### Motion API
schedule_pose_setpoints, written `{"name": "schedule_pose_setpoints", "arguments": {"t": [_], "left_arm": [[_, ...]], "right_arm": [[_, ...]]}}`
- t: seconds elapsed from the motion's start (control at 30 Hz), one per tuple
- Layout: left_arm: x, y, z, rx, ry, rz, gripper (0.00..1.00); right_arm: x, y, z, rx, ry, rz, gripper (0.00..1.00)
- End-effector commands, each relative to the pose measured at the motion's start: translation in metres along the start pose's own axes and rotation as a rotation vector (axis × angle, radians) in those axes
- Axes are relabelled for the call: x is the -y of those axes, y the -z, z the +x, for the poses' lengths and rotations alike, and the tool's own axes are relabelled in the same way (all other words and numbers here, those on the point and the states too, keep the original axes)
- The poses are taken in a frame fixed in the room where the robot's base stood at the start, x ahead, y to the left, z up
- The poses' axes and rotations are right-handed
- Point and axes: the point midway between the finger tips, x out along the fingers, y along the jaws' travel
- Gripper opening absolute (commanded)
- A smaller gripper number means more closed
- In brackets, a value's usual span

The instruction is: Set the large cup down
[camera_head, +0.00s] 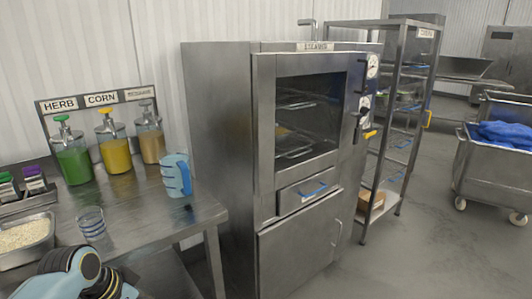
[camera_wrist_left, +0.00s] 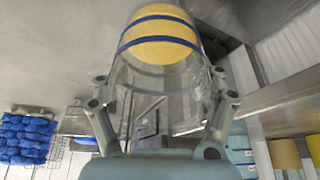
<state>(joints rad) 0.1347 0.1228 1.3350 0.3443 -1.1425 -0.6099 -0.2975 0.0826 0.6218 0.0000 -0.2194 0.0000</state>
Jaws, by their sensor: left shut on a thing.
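A clear cup (camera_wrist_left: 165,90) with blue bands fills the middle of the left wrist view, and yellow contents (camera_wrist_left: 160,42) show at one end. My left gripper (camera_wrist_left: 160,76) is shut around its sides. In the head view my left arm comes in at the bottom left, but its fingers and the held cup cannot be made out. Another clear cup (camera_head: 91,222) with blue bands, with no yellow visible in it, stands upright on the steel table (camera_head: 140,215). My right gripper is not in view.
A steel tray of rice (camera_head: 25,236) sits left of the standing cup. A blue jug (camera_head: 176,175) stands near the table's right end. Green, yellow (camera_head: 115,155) and brown pump bottles line the back. A steamer (camera_head: 300,150) stands right of the table. Bare steel lies between cup and jug.

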Motion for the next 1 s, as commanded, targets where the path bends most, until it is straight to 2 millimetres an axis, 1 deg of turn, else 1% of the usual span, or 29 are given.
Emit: {"name": "schedule_pose_setpoints", "arguments": {"t": [0.03,0.07,0.1,0.17,0.2,0.4,0.5,0.6,0.73,1.0], "left_arm": [[0.000,-0.007,0.016,0.000,0.000,0.000,0.33],[0.000,-0.009,0.022,0.000,0.000,0.000,0.33],[0.000,-0.014,0.033,0.001,0.000,0.000,0.33],[0.000,-0.020,0.048,0.001,-0.001,0.000,0.33],[0.000,-0.026,0.060,0.002,-0.001,0.000,0.33],[-0.001,-0.051,0.119,0.007,-0.004,-0.002,0.33],[-0.002,-0.064,0.146,0.011,-0.006,-0.002,0.33],[-0.003,-0.073,0.166,0.014,-0.008,-0.003,0.32],[-0.003,-0.079,0.178,0.016,-0.009,-0.004,0.32],[-0.003,-0.078,0.176,0.016,-0.008,-0.003,0.32]], "right_arm": [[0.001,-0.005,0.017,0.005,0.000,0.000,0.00],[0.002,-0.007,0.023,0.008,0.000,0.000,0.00],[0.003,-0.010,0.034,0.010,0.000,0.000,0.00],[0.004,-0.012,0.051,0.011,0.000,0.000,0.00],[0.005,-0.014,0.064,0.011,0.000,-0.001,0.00],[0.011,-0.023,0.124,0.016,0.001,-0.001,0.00],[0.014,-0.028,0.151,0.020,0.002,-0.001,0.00],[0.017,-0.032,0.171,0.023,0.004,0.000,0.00],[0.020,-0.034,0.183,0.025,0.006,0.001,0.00],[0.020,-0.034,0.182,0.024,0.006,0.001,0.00]]}}
